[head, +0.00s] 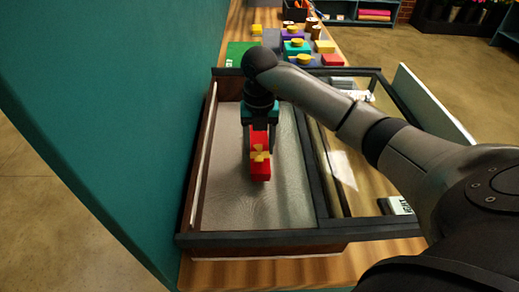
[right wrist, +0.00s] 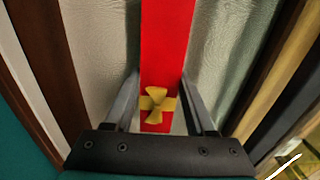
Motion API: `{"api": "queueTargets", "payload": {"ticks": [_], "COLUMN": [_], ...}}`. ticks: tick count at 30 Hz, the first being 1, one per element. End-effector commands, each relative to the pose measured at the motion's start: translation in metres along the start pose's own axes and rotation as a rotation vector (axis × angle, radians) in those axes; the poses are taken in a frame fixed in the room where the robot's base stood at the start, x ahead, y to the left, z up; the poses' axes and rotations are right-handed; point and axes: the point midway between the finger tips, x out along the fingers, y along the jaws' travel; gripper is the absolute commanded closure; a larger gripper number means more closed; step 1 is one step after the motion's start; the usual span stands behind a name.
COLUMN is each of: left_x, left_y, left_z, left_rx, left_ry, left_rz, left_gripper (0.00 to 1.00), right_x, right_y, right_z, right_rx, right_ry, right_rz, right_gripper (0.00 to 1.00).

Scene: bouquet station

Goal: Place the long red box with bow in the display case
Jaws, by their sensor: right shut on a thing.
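The long red box (head: 260,170) with a yellow bow is inside the outline of the display case (head: 262,239), over its pale floor on the open left side. My right gripper (head: 260,132) reaches down from above and is shut on the box. In the right wrist view the red box (right wrist: 166,45) lies between the two fingers of the gripper (right wrist: 159,85), with the bow (right wrist: 156,100) close to them. I cannot tell whether the box touches the case floor. My left gripper is not in view.
A glass panel (head: 350,172) with a dark frame covers the case's right side. A teal wall (head: 120,80) stands close on the left. Several wrapped boxes (head: 297,47) stand on the table behind the case. The case floor around the box looks clear.

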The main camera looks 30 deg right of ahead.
Motion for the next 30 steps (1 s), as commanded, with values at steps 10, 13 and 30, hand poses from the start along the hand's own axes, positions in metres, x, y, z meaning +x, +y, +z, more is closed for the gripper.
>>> {"api": "queueTargets", "payload": {"ticks": [10, 13, 30], "left_x": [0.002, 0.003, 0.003], "left_y": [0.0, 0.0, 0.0], "left_z": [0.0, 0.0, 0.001], "left_rx": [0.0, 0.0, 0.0], "left_ry": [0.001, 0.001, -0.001], "left_rz": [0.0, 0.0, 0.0], "left_gripper": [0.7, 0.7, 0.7], "right_x": [0.016, 0.018, 0.018], "right_y": [0.0, 0.0, 0.0], "right_z": [0.0, 0.0, 0.0], "right_rx": [0.0, 0.0, 0.0], "right_ry": [-0.001, -0.001, 0.0], "right_rz": [0.001, 0.001, 0.0], "right_gripper": [1.0, 1.0, 0.15]}}
